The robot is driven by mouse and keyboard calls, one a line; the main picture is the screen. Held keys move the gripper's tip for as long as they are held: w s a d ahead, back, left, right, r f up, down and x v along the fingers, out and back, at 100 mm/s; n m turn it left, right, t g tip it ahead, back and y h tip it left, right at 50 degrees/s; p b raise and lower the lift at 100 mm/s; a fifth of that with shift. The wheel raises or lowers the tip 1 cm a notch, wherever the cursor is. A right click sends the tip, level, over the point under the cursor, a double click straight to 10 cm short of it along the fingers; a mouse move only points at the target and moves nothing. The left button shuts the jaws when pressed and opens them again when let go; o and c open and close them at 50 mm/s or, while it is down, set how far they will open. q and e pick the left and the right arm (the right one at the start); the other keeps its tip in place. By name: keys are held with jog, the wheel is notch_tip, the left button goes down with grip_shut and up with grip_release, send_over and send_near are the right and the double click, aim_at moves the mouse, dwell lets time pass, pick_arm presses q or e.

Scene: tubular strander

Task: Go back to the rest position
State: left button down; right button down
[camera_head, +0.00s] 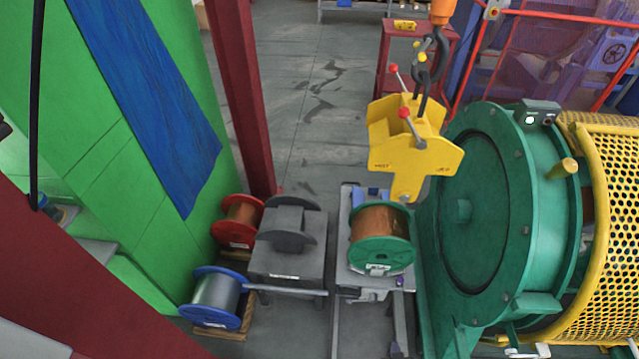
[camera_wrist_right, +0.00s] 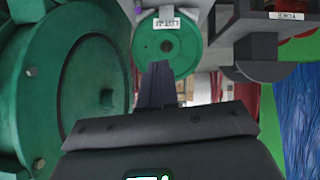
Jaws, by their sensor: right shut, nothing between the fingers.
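My right gripper (camera_wrist_right: 158,66) shows in the right wrist view, its dark fingers together and holding nothing. The fingertips appear just beside the lower rim of the green-flanged reel (camera_wrist_right: 167,45) in that picture; I cannot tell the gap. In the head view this reel, wound with copper wire (camera_head: 380,228), sits on the grey stand next to the strander. I cannot make out my right gripper clearly in the head view. My left gripper is not in view.
The green strander (camera_head: 475,215) with its yellow mesh guard (camera_head: 605,215) fills the right. A yellow lifting yoke (camera_head: 410,150) hangs from a hook above the reel. A grey block (camera_head: 288,255) stands left, beside red (camera_head: 237,222) and blue (camera_head: 215,298) reels. Open floor lies behind.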

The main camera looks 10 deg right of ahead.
jog(key=a+r+n+g+y+p, duration=0.1)
jog(key=a+r+y+p, duration=0.1)
jog(key=r+p, duration=1.45)
jog(key=a+r+n+g+y+p, duration=0.2)
jog(key=r+p, duration=0.5)
jog(key=r, duration=1.9)
jog(key=s+a+r+n+g+p, duration=0.1)
jog(key=s+a+r, duration=0.15)
jog(key=r, duration=0.35)
jog(key=s+a+r+g, duration=0.1)
jog(key=s+r, duration=0.3)
jog(key=r, duration=0.3)
notch_tip(320, 180, down, 76)
jog(key=s+g+b, duration=0.1)
jog(key=s+b, duration=0.1)
jog(key=b, duration=7.3)
jog(key=shift+n+y, duration=0.3)
